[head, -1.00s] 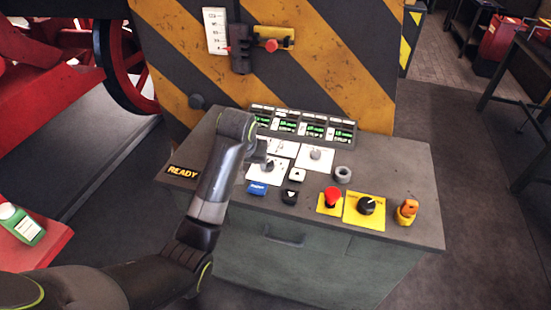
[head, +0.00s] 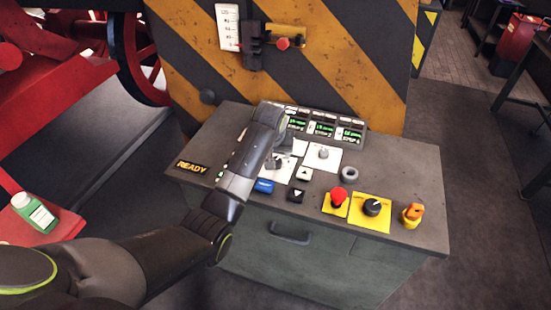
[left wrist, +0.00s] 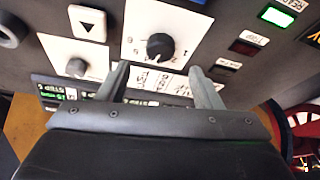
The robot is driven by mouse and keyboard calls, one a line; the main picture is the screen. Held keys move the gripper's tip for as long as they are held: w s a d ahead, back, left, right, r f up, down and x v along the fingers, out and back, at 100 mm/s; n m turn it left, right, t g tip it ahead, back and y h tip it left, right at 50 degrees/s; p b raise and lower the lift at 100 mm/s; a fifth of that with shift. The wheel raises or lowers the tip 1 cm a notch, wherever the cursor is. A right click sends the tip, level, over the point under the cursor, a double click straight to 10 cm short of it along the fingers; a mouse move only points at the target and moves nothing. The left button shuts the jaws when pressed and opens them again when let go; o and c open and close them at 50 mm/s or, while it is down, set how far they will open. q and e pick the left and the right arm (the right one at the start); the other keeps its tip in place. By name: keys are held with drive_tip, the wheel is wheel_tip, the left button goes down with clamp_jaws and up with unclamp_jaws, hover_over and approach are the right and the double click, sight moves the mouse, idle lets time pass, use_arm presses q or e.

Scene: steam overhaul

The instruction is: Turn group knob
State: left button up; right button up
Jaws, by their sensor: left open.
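A black knob (left wrist: 160,46) with a white pointer line sits on a white plate with a marked scale in the left wrist view. In the head view its plate (head: 286,164) is partly covered by my left arm. My left gripper (left wrist: 159,68) is open and empty, with its two fingers apart on either side of the knob's line in the picture; whether they reach it in depth I cannot tell. A second, grey knob (head: 323,153) sits on a white plate to the right. My right gripper is not in view.
The console (head: 410,160) also carries a red mushroom button (head: 337,197), a black knob (head: 372,207) on a yellow plate, an orange key switch (head: 412,213) and arrow buttons (head: 304,174). Green displays (head: 322,129) and a striped panel (head: 330,50) stand behind.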

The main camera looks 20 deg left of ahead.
use_arm(q)
drive_tip(key=x, duration=0.6)
drive_tip(key=shift+w+a+f, duration=0.1)
drive_tip(key=shift+w+f, duration=0.05)
drive_tip(key=shift+f, duration=0.15)
drive_tip(key=c, duration=1)
